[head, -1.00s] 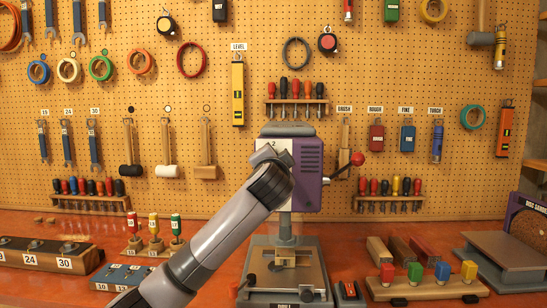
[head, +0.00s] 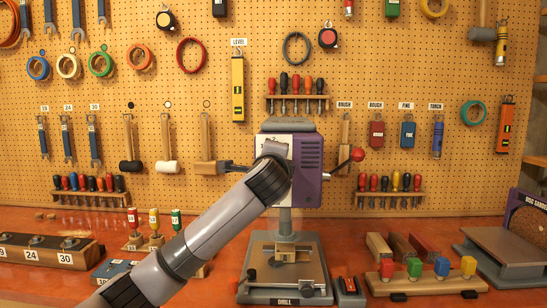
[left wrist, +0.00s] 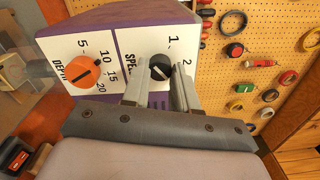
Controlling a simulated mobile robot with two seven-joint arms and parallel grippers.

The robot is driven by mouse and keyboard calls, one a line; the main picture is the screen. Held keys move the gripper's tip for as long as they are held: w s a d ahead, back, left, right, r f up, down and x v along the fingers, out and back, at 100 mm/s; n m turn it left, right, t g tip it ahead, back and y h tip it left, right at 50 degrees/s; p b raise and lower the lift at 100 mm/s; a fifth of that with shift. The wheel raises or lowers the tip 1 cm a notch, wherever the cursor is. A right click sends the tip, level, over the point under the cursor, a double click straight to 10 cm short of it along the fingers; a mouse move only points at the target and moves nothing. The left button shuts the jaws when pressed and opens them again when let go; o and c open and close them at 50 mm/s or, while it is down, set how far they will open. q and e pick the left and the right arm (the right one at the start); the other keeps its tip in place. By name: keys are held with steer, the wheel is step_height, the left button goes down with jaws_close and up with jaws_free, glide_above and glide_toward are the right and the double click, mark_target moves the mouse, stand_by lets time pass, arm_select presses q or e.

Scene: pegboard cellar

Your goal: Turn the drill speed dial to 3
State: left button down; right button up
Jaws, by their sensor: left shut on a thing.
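The drill press (head: 307,165) stands at the back middle, with a purple and white head. In the left wrist view the black speed dial (left wrist: 160,67) with a white pointer mark sits on the white SPEED panel. The figures 1 and 2 show beside it; any others are hidden. My left gripper (left wrist: 158,78) has a finger on each side of the dial and is shut on it. I cannot read the pointer's setting. The orange depth dial (left wrist: 83,73) is beside it, apart from the fingers. My right gripper is not in view.
The drill's feed lever with a red ball (head: 357,154) sticks out on the right. Socket holders (head: 40,255) lie at left on the bench. A rack of coloured blocks (head: 425,285) and the disc sander (head: 505,260) are at right. Tools hang on the pegboard behind.

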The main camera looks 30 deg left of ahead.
arm_select(q)
steer(key=shift+m, duration=0.6)
steer(key=c, duration=0.9)
jaws_free()
steer(key=shift+b+v, duration=0.9)
steer(key=shift+v, duration=2.65)
steer(key=shift+f, duration=0.1)
